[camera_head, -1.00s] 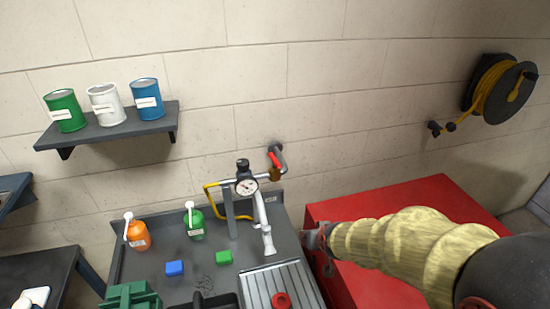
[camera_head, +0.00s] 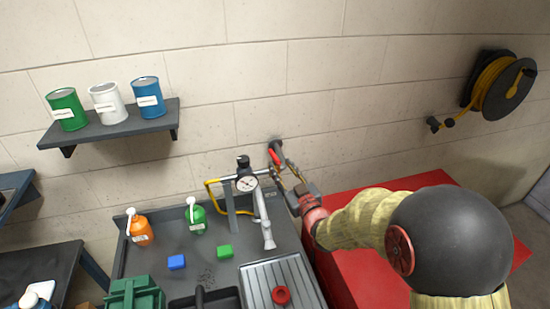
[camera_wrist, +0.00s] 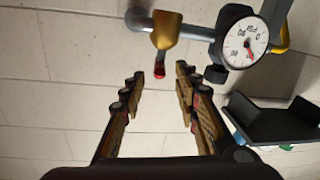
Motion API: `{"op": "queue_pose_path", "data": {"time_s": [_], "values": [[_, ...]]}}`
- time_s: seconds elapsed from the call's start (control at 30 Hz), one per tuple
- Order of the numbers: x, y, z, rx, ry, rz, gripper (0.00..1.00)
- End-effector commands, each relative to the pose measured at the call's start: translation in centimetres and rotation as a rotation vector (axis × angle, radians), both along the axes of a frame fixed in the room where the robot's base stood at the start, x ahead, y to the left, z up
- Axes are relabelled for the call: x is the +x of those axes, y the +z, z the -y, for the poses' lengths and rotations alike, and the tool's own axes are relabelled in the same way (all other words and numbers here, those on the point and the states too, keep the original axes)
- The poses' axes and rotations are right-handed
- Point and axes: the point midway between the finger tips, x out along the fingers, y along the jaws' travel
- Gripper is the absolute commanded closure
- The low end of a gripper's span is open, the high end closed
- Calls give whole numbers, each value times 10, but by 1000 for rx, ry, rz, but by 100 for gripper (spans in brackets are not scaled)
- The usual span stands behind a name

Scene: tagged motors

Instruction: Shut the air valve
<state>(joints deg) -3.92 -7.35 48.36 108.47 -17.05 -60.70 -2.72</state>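The air valve has a brass body (camera_wrist: 167,30) on a grey pipe, with a red lever (camera_wrist: 160,66) that points down between my fingers in the wrist view. In the head view the red lever (camera_head: 274,156) stands up beside the wall pipe, and the valve body is largely hidden by my gripper. My gripper (camera_wrist: 160,84) is open, with a finger on each side of the lever's line and no visible contact. In the head view my gripper (camera_head: 286,176) is at the pipe, right of the gauge.
A pressure gauge (camera_head: 246,183) sits on the pipe left of the valve; it also shows in the wrist view (camera_wrist: 245,42). A yellow hose (camera_head: 209,194) runs further left. A red cabinet (camera_head: 350,275) stands at right.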

Motion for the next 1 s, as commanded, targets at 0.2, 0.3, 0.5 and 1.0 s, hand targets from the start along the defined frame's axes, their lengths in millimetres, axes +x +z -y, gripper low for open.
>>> {"op": "queue_pose_path", "data": {"time_s": [0.2, 0.3, 0.5, 1.0], "values": [[33, -1, -11, 0, 1, -1, 68], [45, -1, -15, 0, 0, -2, 68], [59, 0, -20, 0, 0, -2, 68], [61, 0, -20, -1, -1, -2, 80]]}}
